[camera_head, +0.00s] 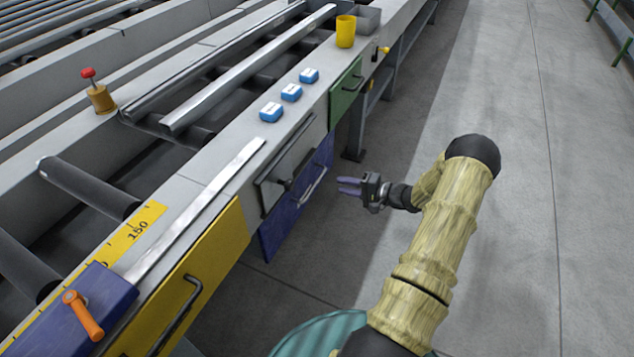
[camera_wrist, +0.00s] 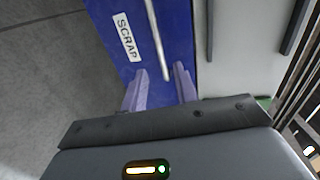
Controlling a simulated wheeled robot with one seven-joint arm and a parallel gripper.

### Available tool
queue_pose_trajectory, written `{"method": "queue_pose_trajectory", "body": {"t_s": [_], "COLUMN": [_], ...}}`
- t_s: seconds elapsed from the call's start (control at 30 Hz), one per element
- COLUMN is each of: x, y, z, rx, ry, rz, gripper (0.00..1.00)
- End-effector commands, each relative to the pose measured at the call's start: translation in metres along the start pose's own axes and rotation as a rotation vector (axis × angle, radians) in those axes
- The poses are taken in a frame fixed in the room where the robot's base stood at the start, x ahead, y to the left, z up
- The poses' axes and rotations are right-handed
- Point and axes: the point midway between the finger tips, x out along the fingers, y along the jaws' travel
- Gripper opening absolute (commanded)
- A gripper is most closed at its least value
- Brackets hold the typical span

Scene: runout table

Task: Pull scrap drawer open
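The scrap drawer is the blue front (camera_head: 275,230) low on the table's side, under a grey panel. It looks closed. It has a pale bar handle (camera_head: 312,187). In the wrist view the blue front (camera_wrist: 180,30) carries a white label reading SCRAP (camera_wrist: 127,37), and the handle (camera_wrist: 154,35) runs down the picture. My gripper (camera_head: 340,185) has purple fingers and is open and empty, just right of the handle with a small gap. In the wrist view my fingertips (camera_wrist: 161,69) lie on either side of the line of the handle.
A grey panel (camera_head: 293,165) with a dark handle sits directly above. A yellow drawer (camera_head: 205,275) is nearer and a green one (camera_head: 346,92) farther. Blue blocks (camera_head: 291,92) and a yellow cup (camera_head: 345,31) stand on the tabletop. The floor (camera_head: 520,200) to the right is clear.

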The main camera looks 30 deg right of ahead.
Motion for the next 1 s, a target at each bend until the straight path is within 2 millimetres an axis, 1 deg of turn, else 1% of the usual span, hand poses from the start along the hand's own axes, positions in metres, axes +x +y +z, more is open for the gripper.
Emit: {"method": "queue_pose_trajectory", "body": {"t_s": [0.03,0.1,0.4,0.5,0.6,0.7,0.93,0.97,1.0], "x": [0.011,0.023,0.076,0.09,0.099,0.103,0.104,0.103,0.103], "y": [0.001,0.001,0.001,0.001,0.001,0.0,0.0,0.0,0.0], "z": [0.001,0.001,0.001,0.001,0.0,0.0,0.0,0.0,0.0], "rx": [-0.001,-0.001,-0.001,-0.001,-0.001,-0.001,0.0,0.0,0.0], "ry": [-0.003,-0.004,-0.003,-0.002,-0.001,0.0,0.0,0.0,0.0], "rz": [-0.001,0.0,0.0,0.0,0.0,0.0,0.0,0.0,0.0], "gripper": [0.29,0.29,0.29,0.29,0.29,0.29,0.29,0.28,0.2]}}
